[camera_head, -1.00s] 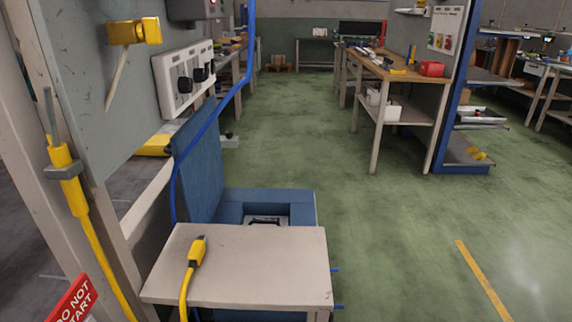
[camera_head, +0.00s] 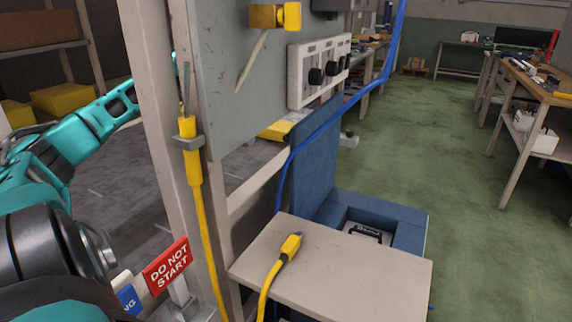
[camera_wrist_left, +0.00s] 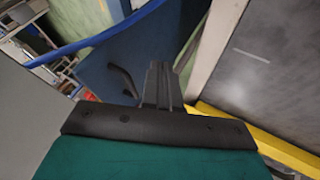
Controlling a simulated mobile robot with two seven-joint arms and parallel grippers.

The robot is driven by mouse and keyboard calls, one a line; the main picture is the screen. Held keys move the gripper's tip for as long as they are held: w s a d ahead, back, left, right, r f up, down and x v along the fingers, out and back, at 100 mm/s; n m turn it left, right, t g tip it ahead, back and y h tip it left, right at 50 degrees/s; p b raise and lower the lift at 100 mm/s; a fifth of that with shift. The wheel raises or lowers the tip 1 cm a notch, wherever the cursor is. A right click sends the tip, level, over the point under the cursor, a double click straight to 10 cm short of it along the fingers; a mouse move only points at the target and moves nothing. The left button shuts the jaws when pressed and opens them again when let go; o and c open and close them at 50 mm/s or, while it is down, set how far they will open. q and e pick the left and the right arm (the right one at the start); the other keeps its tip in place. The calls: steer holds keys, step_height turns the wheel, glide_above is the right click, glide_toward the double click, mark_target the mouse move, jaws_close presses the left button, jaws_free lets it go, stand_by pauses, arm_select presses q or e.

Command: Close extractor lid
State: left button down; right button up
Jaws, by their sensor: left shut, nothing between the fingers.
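The extractor is a blue box (camera_head: 410,232) low behind a small beige table, with its inside showing. Its blue lid (camera_head: 318,160) stands upright, open, at the box's left side. In the left wrist view the lid (camera_wrist_left: 150,45) is a broad blue surface ahead of the gripper, with a dark curved piece in front of it. My left gripper (camera_wrist_left: 160,75) is shut and empty, pointing towards the lid; I cannot tell the exact gap. In the head view my teal left arm reaches behind the beige post, and its fingers are hidden. My right gripper is not in view.
The beige table (camera_head: 375,275) carries a yellow connector (camera_head: 290,246). A blue hose (camera_head: 350,105) passes in front of the lid. The post, a grey panel (camera_head: 230,90) with a switch box (camera_head: 318,72), and a red sign (camera_head: 168,264) stand near the arm. Green floor (camera_head: 470,260) is free at right.

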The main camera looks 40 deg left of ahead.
mark_target(291, 163)
arm_select(q)
steer(key=w+d+f+b, duration=0.4)
steer(key=w+d+f, duration=0.1)
steer(key=d+f, duration=0.1)
steer(key=shift+w+d+f+b, duration=0.2)
steer(key=shift+d+f+b, duration=0.1)
steer(key=shift+f, duration=0.15)
stand_by(0.4)
steer(key=shift+w+d+r+b, duration=0.15)
steer(key=shift+w+d, duration=0.1)
steer(key=shift+d, duration=0.5)
steer(key=shift+w+d+b, duration=0.15)
steer(key=shift+w+d, duration=0.1)
steer(key=shift+d, duration=0.5)
